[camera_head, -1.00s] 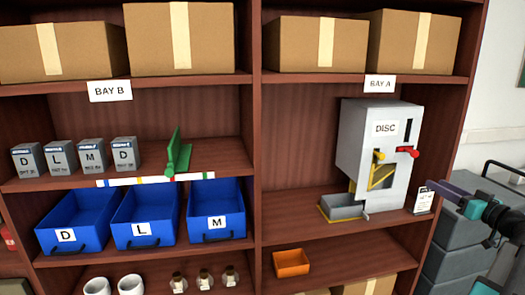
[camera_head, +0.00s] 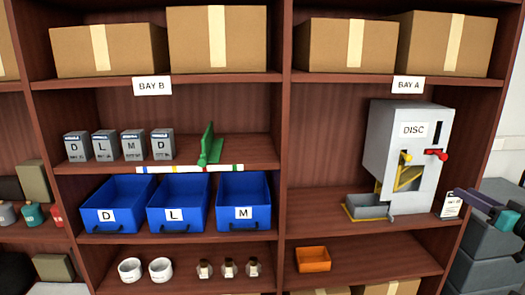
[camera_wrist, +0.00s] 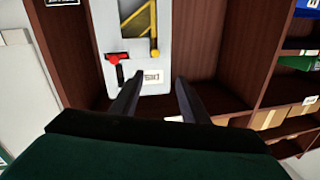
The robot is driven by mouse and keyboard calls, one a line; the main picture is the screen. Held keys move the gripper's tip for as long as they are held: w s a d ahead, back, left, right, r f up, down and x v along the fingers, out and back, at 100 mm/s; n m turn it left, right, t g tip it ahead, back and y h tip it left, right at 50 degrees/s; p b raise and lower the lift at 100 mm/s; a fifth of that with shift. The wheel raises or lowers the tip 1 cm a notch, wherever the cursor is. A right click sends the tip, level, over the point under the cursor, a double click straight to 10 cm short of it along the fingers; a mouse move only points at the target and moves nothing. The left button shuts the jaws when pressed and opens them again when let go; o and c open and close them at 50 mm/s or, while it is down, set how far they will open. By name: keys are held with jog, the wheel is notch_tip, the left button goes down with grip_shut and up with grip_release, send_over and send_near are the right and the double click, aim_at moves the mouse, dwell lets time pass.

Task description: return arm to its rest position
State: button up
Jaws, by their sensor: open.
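My gripper (camera_wrist: 157,92) shows in the wrist view with its two dark fingers apart and nothing between them. Beyond the fingers is the grey DISC dispenser (camera_wrist: 143,55), which appears upside down there, with its red lever (camera_wrist: 117,57) to the left. In the head view, part of my arm's end enters at the right edge, beside the shelf and to the right of the DISC dispenser (camera_head: 385,140). The fingers do not clearly touch anything.
Bay B holds several grey boxes (camera_head: 105,146), a green stop (camera_head: 206,147) and blue bins labelled D (camera_head: 107,216), L (camera_head: 174,216) and M (camera_head: 244,214). An orange tray (camera_head: 313,259) sits below the dispenser. Dark grey crates (camera_head: 478,245) stand right of the shelf.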

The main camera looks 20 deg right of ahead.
jog(key=w+a+f+n+g+y, duration=0.25)
jog(key=w+a+f+y, duration=0.45)
jog(key=w+a+f, duration=1.35)
jog(key=w+a+f+n+g+y, duration=0.15)
jog(key=a+f+g, duration=0.25)
jog(key=a+f, duration=0.9)
jog(key=w+a+f+n+g+y, duration=0.1)
jog(key=w+a+f+g+y, duration=0.15)
jog(key=a+f, duration=0.95)
jog(key=s+a+f+n+g+h, duration=0.1)
jog(key=s+a+f+g, duration=0.4)
jog(key=s+a+f, duration=0.6)
jog(key=s+a+f+g+h, duration=0.1)
jog(key=s+a+f+g, duration=0.4)
jog(key=s+a+f, duration=0.65)
jog(key=s+a+f+g+h, duration=0.2)
jog(key=s+f+g+h, duration=0.15)
jog(key=s, duration=0.75)
jog(key=s+d+m+h, duration=0.3)
jog(key=s+d+h, duration=0.1)
jog(key=d, duration=0.4)
jog(key=shift+s+d+f+m+g, duration=0.25)
jog(key=shift+s+d+m+g, duration=0.05)
jog(key=shift+g, duration=0.15)
